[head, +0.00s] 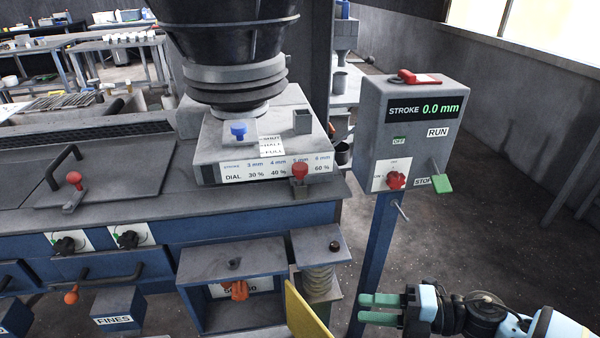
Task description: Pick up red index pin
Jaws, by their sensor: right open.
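A red pin with a rounded head (300,171) stands at the front edge of the grey block (207,150), near the 5 mm and 6 mm marks of its stroke and dial label. Its lower end is hard to make out. My right gripper (380,308), with green fingers, is at the lower right, well below and right of the red pin. Its fingers are apart with nothing between them. My left gripper is not in view.
A blue pin (238,129) and a small square grey cup (302,121) are on the block. The control box (412,125) stands on a blue post (378,250) right of the block, with a red knob (396,180) and green lever (441,182). A yellow panel (306,312) rises below.

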